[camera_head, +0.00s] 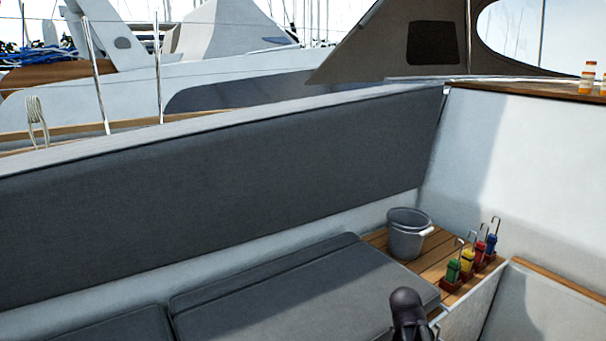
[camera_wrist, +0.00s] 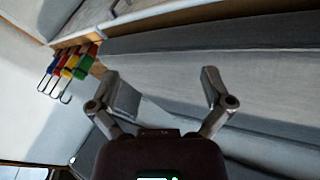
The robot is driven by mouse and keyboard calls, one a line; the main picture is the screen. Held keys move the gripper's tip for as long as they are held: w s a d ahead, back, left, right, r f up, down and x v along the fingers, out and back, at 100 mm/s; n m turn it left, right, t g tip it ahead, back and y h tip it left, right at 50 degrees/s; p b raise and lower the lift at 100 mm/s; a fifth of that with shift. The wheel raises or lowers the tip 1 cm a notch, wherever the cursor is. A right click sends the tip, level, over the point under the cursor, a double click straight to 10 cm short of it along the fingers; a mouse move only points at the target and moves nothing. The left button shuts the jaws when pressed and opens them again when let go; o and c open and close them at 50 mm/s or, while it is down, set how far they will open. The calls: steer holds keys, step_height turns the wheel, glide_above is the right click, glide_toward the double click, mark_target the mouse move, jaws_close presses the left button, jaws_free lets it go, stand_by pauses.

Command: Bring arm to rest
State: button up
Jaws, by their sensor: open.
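My gripper (camera_wrist: 160,76) shows in the wrist view with its two fingers spread wide. It is open and nothing is held between the fingers. Behind the fingers are the grey seat cushions, seen at a slant. In the head view a dark rounded part of my arm rises at the bottom edge, in front of the seat cushion (camera_head: 305,290). The fingers cannot be made out there.
A grey bucket (camera_head: 406,243) stands on a slatted wooden shelf (camera_head: 432,262). Beside it are hooked green (camera_head: 453,270), yellow (camera_head: 468,262), red (camera_head: 480,253) and blue (camera_head: 491,243) items. They also show at the wrist view's left. Orange-and-white bottles (camera_head: 588,75) stand on a ledge.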

steer(key=s+a+r+m+g+y+p, duration=0.1)
steer(key=s+a+r+g+p, duration=0.1)
steer(key=s+a+r+p, duration=0.3)
steer(key=s+a+r+m+g+y+p, duration=0.1)
steer(key=s+a+r+p, duration=0.5)
steer(key=r+p, duration=0.7)
steer(key=shift+a+r+g+y+p, duration=0.25)
steer(key=shift+a+g+y+p, duration=0.45)
steer(key=shift+g+y+p, duration=0.15)
